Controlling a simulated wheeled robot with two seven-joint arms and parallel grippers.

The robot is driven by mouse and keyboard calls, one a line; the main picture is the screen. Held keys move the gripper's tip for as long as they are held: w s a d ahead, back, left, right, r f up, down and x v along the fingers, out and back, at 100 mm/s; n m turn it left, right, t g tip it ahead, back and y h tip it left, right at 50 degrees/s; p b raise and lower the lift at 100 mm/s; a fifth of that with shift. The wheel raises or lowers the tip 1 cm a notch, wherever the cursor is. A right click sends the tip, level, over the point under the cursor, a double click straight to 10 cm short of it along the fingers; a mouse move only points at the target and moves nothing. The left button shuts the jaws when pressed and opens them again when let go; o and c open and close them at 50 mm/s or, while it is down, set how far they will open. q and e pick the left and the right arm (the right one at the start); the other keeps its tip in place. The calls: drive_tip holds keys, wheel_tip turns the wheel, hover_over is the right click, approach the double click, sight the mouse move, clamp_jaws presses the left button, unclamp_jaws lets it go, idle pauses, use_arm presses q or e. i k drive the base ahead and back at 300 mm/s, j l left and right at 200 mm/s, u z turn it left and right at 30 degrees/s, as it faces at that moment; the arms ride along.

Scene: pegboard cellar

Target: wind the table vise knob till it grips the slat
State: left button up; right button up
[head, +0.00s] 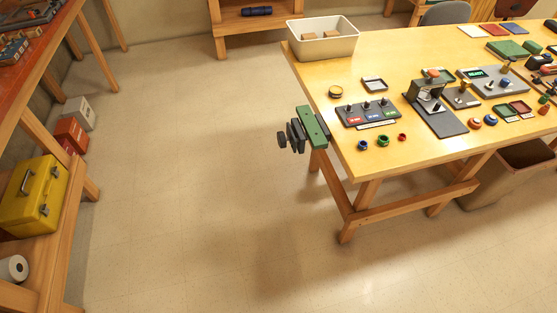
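The table vise (296,133) is at the left edge of the wooden table, with dark jaws standing out from the edge. Its dark knob (282,140) is on the outer, left side. A green piece (313,127) lies against the table edge beside the jaws; I cannot tell whether it is part of the vise or the slat. Whether anything sits between the jaws is too small to tell. Neither of my grippers is in view.
The table (350,70) carries a white bin (323,46), a switch panel (368,112), a small press (430,95) and several small parts. A shelf with a yellow toolbox (35,193) stands at left. The floor (190,180) between is clear.

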sight(282, 140)
drive_tip(key=k, duration=0.1)
drive_tip(key=z, duration=0.4)
drive_tip(key=i+j+z, duration=0.15)
drive_tip(key=j+z, duration=0.15)
drive_tip(key=z, duration=0.2)
drive_tip(key=i+j+z, duration=0.1)
drive_tip(key=j+z, duration=0.2)
drive_tip(key=z, duration=0.2)
drive_tip(key=j+z, duration=0.35)
drive_tip(key=z, duration=0.15)
